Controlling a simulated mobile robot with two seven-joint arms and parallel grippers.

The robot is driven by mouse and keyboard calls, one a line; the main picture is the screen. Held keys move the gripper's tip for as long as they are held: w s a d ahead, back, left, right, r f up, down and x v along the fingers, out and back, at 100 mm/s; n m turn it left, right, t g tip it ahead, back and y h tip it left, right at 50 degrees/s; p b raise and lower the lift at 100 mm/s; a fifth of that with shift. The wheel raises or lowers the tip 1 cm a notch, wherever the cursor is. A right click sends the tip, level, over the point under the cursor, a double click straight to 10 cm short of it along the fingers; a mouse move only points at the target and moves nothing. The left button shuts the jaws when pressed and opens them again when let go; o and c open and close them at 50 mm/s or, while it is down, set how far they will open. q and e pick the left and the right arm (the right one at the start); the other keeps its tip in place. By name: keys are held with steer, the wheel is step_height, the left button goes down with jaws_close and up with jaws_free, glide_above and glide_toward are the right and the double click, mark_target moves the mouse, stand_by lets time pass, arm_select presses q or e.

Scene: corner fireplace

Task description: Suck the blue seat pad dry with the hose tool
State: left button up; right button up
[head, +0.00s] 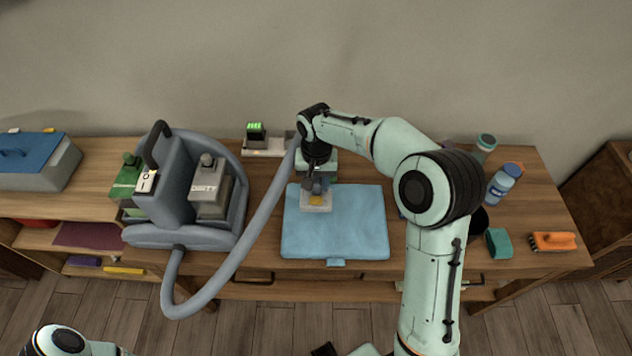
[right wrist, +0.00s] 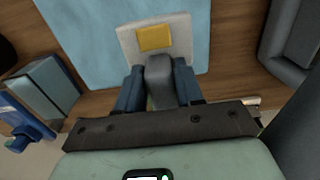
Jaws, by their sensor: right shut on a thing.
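The blue seat pad (head: 340,236) lies flat on the wooden bench, and part of it shows in the right wrist view (right wrist: 85,40). My right gripper (head: 316,186) is at the pad's back left part, fingers pointing down. In the right wrist view my right gripper (right wrist: 158,92) is shut on the grey neck of the hose tool (right wrist: 128,42). The tool's wide pale head with a yellow patch lies over the pad's edge area; whether it presses on the pad I cannot tell. The grey hose (head: 232,262) runs from the machine (head: 178,195).
A tank marked DIRTY (head: 210,190) and a green container (head: 128,180) sit on the machine. A grey box with blue lid (head: 35,160) is far left.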

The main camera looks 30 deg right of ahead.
steer(key=shift+r, duration=0.45)
stand_by(0.5)
